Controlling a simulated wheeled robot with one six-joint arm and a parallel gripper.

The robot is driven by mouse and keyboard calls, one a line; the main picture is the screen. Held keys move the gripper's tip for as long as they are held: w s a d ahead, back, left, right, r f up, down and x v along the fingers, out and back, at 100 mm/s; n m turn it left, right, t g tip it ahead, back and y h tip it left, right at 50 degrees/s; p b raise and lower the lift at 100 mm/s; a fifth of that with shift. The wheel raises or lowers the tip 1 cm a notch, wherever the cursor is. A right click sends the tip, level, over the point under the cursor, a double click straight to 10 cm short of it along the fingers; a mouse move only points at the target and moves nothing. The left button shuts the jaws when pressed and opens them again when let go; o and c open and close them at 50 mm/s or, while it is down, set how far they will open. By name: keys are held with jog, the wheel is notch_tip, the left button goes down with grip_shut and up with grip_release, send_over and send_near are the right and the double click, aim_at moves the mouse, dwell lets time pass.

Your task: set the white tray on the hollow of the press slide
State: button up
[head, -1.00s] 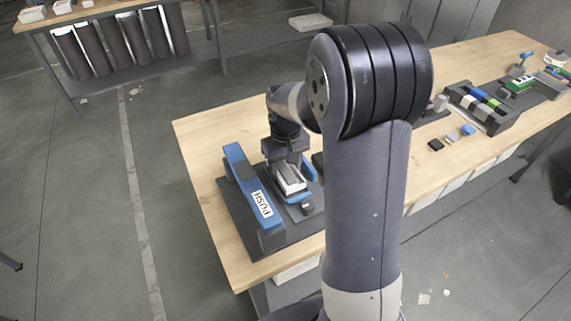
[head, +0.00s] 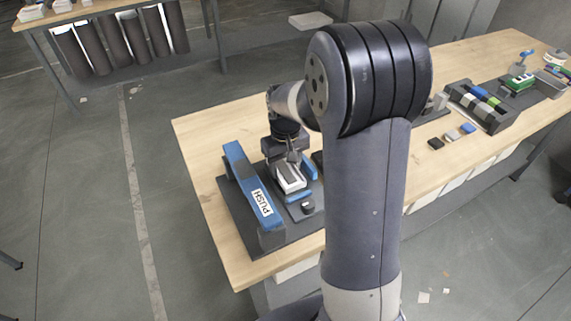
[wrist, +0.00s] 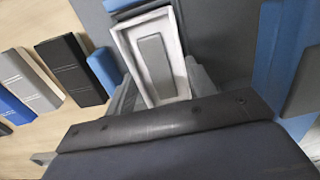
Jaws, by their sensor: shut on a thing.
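The white tray (head: 281,182) is at the press, beside the blue PUSH bar (head: 249,185). In the wrist view the white tray (wrist: 128,58) is a long open box with a grey block (wrist: 154,65) lying inside. My gripper (head: 290,166) is shut on the tray, with one finger on each long side. The tray sits low over the dark press slide, between blue side parts. The hollow is hidden under the tray, and I cannot tell whether the tray touches it.
Several blocks, including a black one (wrist: 70,70) and a grey one (wrist: 30,80), lie left of the press in the wrist view. A dark rack (head: 480,108) of coloured pieces stands farther right on the wooden table. Bare table lies left of the press.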

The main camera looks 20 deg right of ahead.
jog(key=shift+f+b, duration=0.5)
jog(key=shift+f, duration=0.4)
dwell(0.9)
jog(key=o, duration=1.4)
jog(key=shift+r+p, duration=2.8)
jog(key=shift+r, duration=0.75)
jog(key=shift+f, duration=0.15)
